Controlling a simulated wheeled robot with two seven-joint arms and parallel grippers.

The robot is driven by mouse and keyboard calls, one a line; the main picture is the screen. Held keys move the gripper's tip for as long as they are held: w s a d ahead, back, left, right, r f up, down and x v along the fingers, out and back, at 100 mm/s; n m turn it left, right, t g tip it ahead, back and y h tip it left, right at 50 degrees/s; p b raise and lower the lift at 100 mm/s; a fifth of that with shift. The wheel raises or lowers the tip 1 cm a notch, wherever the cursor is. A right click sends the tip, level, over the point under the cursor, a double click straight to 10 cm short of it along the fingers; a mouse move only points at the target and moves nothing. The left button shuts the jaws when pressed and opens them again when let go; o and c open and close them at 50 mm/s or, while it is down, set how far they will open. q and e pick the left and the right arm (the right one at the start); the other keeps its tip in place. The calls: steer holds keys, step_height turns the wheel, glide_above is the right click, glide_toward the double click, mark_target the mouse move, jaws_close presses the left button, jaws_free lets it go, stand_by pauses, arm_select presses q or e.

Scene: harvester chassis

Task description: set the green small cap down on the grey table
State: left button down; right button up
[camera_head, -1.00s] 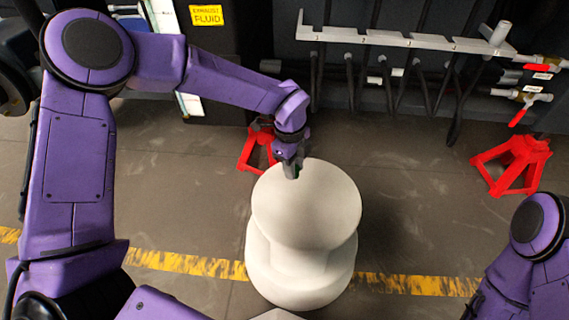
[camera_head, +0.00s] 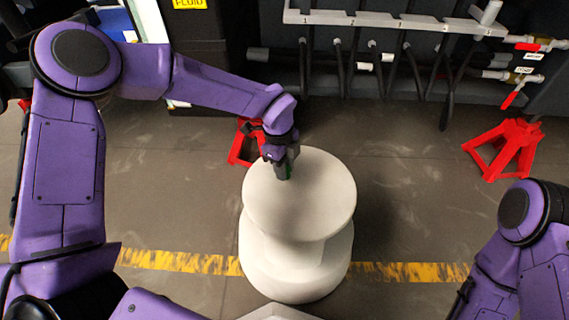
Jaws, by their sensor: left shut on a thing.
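The grey table (camera_head: 310,205) is a pale round pedestal with a flat top, standing on the floor at the centre. My left gripper (camera_head: 284,172) points down over the far left part of the tabletop, close to its rim. It is shut on the green small cap (camera_head: 291,153), of which only a small dark green bit shows between the fingers. I cannot tell whether the cap touches the tabletop. The rest of the tabletop is bare. My right arm shows at the lower right, but its gripper is out of view.
A red stand (camera_head: 243,142) is on the floor just behind the table, and another red stand (camera_head: 508,147) is at the right. A pale numbered rack (camera_head: 390,22) with hanging black hoses runs along the back. A yellow stripe (camera_head: 400,272) crosses the open floor.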

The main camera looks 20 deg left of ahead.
arm_select(q)
steer(key=shift+f, duration=0.35)
steer(key=c, duration=0.8)
jaws_free()
step_height(320, 180, up, 10)
steer(key=a+p, duration=0.1)
steer(key=p, duration=0.2)
steer(key=shift+w+a+r, duration=0.15)
steer(key=shift+w+r, duration=0.05)
